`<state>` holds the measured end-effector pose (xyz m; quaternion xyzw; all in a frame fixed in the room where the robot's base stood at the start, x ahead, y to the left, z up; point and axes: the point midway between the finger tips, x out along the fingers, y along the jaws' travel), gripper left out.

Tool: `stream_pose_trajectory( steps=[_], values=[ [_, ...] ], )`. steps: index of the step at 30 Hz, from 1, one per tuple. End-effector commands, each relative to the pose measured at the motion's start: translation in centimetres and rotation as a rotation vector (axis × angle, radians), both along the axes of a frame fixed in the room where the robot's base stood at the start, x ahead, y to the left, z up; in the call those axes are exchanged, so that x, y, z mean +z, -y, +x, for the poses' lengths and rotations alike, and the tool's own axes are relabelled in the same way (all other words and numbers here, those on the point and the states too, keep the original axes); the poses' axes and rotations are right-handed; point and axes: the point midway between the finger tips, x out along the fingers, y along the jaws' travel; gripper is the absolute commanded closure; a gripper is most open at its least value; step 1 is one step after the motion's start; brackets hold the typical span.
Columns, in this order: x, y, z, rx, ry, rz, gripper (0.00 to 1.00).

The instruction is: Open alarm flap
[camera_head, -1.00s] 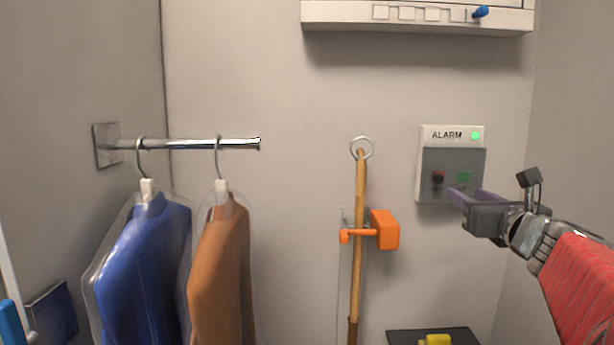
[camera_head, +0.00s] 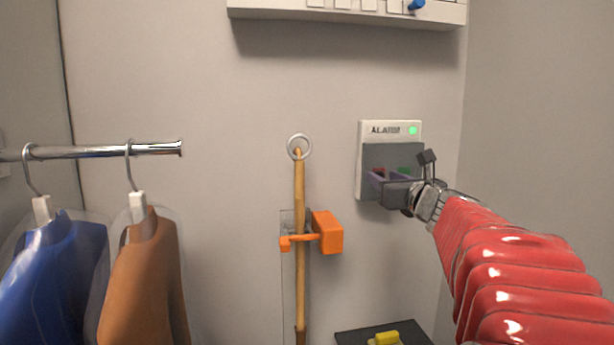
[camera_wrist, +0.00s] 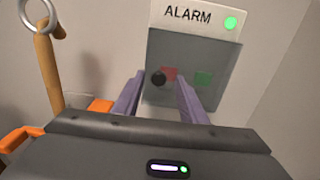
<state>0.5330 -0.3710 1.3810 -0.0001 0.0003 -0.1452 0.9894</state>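The white alarm box (camera_head: 390,129) is on the back wall with a lit green lamp. Its dark see-through flap (camera_head: 388,157) hangs closed over a red and a green button. In the wrist view the alarm box (camera_wrist: 190,15) is straight ahead, and a dark round knob shows on the left of the flap (camera_wrist: 190,55). My gripper (camera_head: 377,180) is in front of the flap's lower part. I cannot tell whether the fingertips touch the flap.
A wooden pole (camera_head: 299,190) with a ring top stands left of the alarm, held by an orange clip (camera_head: 327,232). Blue and brown garments (camera_head: 143,280) hang from a rail at left. A white shelf (camera_head: 345,18) is above. A yellow object (camera_head: 385,338) lies on a dark surface below.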

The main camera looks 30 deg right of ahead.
Motion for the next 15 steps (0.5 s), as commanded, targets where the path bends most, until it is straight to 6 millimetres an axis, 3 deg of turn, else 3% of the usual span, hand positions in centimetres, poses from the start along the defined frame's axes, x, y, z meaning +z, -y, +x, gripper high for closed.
stream_pose_trajectory(
  steps=[10, 15],
  values=[
    [0.00, -0.04, 0.24, 0.003, 0.000, 0.000, 0.62],
    [0.00, -0.09, 0.27, 0.003, 0.000, 0.000, 0.74]
  ],
)
